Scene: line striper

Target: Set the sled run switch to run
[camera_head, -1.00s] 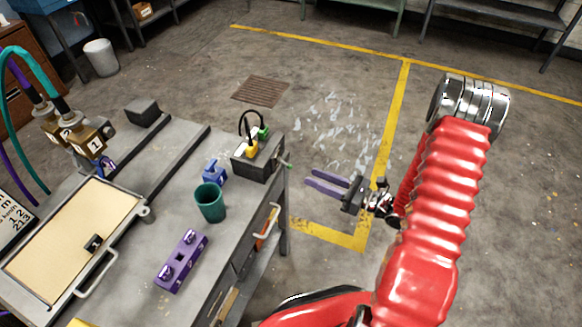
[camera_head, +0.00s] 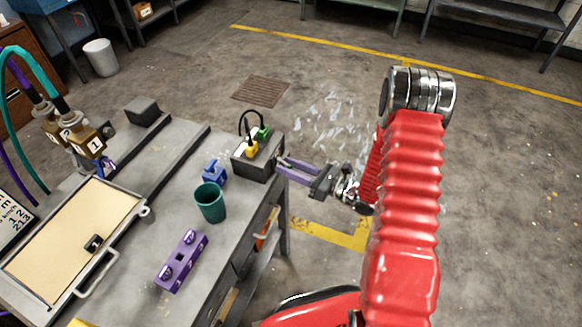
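A dark box (camera_head: 255,168) sits at the table's far right corner, with a yellow plug (camera_head: 252,149), a green plug (camera_head: 262,133) and a black cable on top. A small green lever on its right side was visible earlier and is now hidden around my fingertips. No label shows, so I cannot tell whether this lever is the sled run switch. My gripper (camera_head: 283,165) has two purple fingers, still apart, with their tips at the box's right side. I cannot tell whether they touch the lever.
On the table (camera_head: 150,262) are a teal cup (camera_head: 210,204), a blue block (camera_head: 214,173), a purple block with knobs (camera_head: 181,262) and a beige framed panel (camera_head: 75,240). Hoses with numbered brass blocks (camera_head: 92,144) stand at left. Floor right of the table is open.

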